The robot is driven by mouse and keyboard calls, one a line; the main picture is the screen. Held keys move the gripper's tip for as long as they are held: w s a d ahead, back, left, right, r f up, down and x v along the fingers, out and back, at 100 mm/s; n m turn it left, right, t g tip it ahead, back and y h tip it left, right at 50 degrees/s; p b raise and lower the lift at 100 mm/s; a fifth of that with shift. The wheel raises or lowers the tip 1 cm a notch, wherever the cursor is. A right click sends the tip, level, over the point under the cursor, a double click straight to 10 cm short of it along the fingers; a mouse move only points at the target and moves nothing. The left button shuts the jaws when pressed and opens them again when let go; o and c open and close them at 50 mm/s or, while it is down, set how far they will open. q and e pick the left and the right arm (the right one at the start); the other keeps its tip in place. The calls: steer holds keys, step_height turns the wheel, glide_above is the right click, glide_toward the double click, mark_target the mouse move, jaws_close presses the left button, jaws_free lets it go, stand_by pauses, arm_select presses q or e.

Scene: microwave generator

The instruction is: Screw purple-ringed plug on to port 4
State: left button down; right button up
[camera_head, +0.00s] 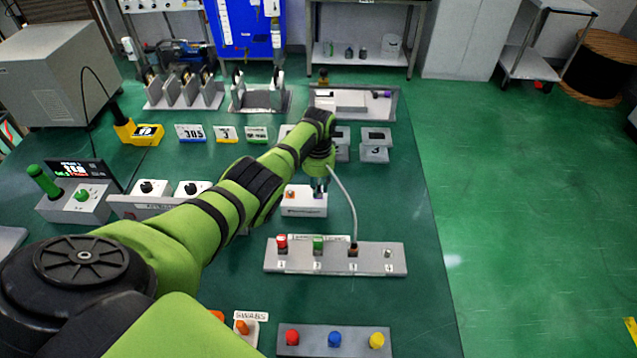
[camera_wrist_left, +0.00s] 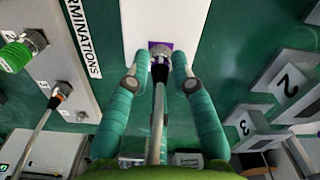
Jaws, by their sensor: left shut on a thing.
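My left gripper (camera_head: 319,188) reaches down at the white box (camera_head: 302,207). In the left wrist view its fingers (camera_wrist_left: 160,70) are shut on a dark plug with a metal collar (camera_wrist_left: 160,55). Purple surrounds the plug's tip at the face of the white box (camera_wrist_left: 140,20); I cannot tell ring from box marking. A grey cable (camera_wrist_left: 156,130) trails from the plug. Port 4 (camera_head: 388,253) is the bare metal connector at the right end of the grey terminations panel (camera_head: 300,266); it also shows in the wrist view (camera_wrist_left: 82,115). My right gripper is out of view.
The panel also carries a red cap (camera_head: 281,242), a green cap (camera_head: 318,243) and a cabled connector (camera_head: 353,249) at port 3. Numbered grey blocks (camera_head: 374,147) stand right of my gripper. A strip with coloured knobs (camera_head: 334,340) lies in front. Table right of the panel is clear.

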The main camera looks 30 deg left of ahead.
arm_select(q)
steer(key=n, duration=0.4)
steer(key=shift+n+p, duration=0.3)
steer(key=shift+p, duration=0.1)
steer(key=n, duration=0.5)
steer(key=shift+n, duration=0.3)
steer(key=n, duration=0.4)
steer(key=shift+s+p, duration=0.1)
steer(key=shift+p, duration=0.3)
steer(key=shift+n, duration=2.5)
steer(key=c, duration=1)
jaws_free()
steer(key=shift+c, duration=0.2)
